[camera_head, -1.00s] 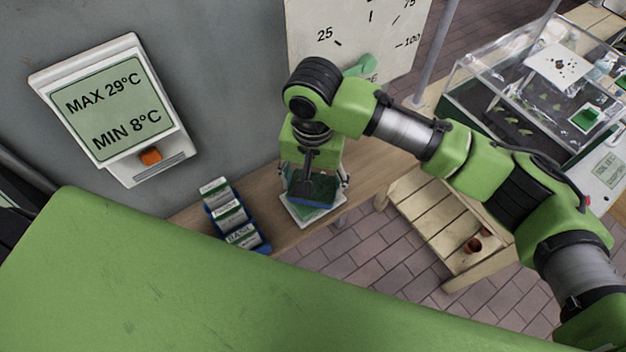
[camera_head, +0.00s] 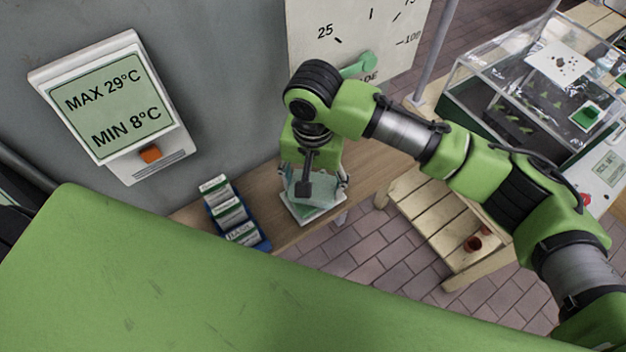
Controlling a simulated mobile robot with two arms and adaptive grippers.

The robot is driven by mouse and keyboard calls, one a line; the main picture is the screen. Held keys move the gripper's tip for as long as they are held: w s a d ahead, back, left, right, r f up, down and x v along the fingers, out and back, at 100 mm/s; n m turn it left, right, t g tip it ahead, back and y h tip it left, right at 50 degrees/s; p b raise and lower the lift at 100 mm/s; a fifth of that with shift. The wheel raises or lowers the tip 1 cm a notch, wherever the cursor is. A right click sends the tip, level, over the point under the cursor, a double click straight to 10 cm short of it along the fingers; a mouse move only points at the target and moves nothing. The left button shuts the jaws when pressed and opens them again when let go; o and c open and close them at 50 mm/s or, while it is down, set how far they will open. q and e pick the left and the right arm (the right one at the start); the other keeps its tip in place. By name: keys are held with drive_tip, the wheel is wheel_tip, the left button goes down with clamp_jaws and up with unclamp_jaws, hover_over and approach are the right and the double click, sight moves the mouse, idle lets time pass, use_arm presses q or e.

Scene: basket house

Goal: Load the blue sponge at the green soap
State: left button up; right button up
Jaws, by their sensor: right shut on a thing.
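My right gripper (camera_head: 316,192) points down over the wooden shelf, its fingers shut on either side of a pale green-white block (camera_head: 299,187). The block sits where the dark green and blue sponge was in the earlier frame, so I take it to be the sponge, now pale; no blue shows on it. It is just above or on a small white dish (camera_head: 314,217); I cannot tell if it touches. My gripper and wrist hide part of both. I cannot make out a separate green soap. My left gripper is not in view.
A blue rack of labelled packets (camera_head: 232,215) stands left of the dish on the shelf (camera_head: 375,165). A wall display (camera_head: 115,105) and a dial board (camera_head: 350,40) are behind. A slatted wooden bench (camera_head: 435,210) and a glass case (camera_head: 540,90) are at right.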

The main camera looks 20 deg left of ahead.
drive_tip(key=shift+s+f+p, duration=0.1)
drive_tip(key=shift+f+p, duration=0.05)
drive_tip(key=shift+p, duration=0.4)
idle(1.9)
wheel_tip(320, 180, up, 7)
drive_tip(key=p, duration=0.8)
drive_tip(key=shift+p, duration=0.4)
drive_tip(key=shift+r, duration=0.2)
idle(0.3)
